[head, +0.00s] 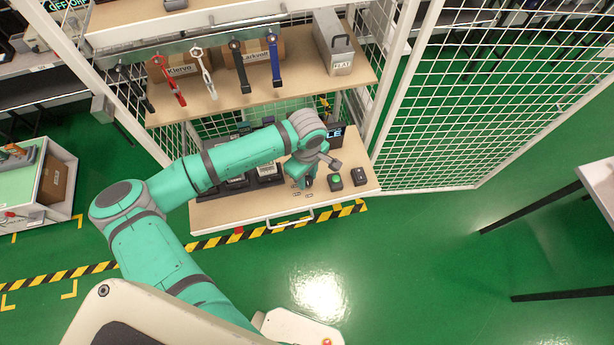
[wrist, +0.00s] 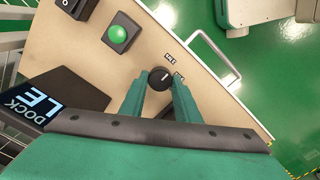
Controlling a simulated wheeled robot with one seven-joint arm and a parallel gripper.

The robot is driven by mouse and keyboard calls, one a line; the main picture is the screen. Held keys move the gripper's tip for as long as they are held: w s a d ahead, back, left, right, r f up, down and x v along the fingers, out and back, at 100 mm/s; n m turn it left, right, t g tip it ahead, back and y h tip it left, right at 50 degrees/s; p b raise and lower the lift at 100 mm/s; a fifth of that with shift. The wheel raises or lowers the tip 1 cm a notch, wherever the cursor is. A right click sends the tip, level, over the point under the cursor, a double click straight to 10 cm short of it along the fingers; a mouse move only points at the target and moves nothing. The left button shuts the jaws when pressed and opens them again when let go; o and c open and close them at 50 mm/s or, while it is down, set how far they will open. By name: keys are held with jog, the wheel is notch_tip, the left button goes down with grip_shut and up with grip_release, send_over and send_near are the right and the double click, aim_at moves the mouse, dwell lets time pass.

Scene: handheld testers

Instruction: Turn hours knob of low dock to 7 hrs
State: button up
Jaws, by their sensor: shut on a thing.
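The low dock (head: 240,212) is a pale board on the lowest level of the rack. Its round black hours knob (wrist: 160,78) shows in the wrist view, with a light mark pointing to the upper right. Two small printed labels (wrist: 175,67) sit beside the knob on its right; I cannot read them clearly. My gripper (wrist: 158,88) has one green finger on each side of the knob and is shut on it. In the head view my gripper (head: 307,182) is over the front of the board and largely hides the knob.
A green button (wrist: 117,36) and a black switch (wrist: 75,8) stand beside the knob. A lit display (wrist: 35,104) reads partly "DOCK LE". A white handle (head: 290,224) runs along the front edge. Tools hang above, including a red wrench (head: 169,80).

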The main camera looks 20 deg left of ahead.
jog(key=m, duration=0.5)
jog(key=shift+m, duration=0.3)
jog(key=m, duration=0.6)
jog(key=shift+w, duration=0.1)
jog(key=m, duration=0.6)
jog(key=shift+m, duration=0.4)
jog(key=m, duration=0.5)
jog(key=o, duration=1)
jog(key=shift+o, duration=0.2)
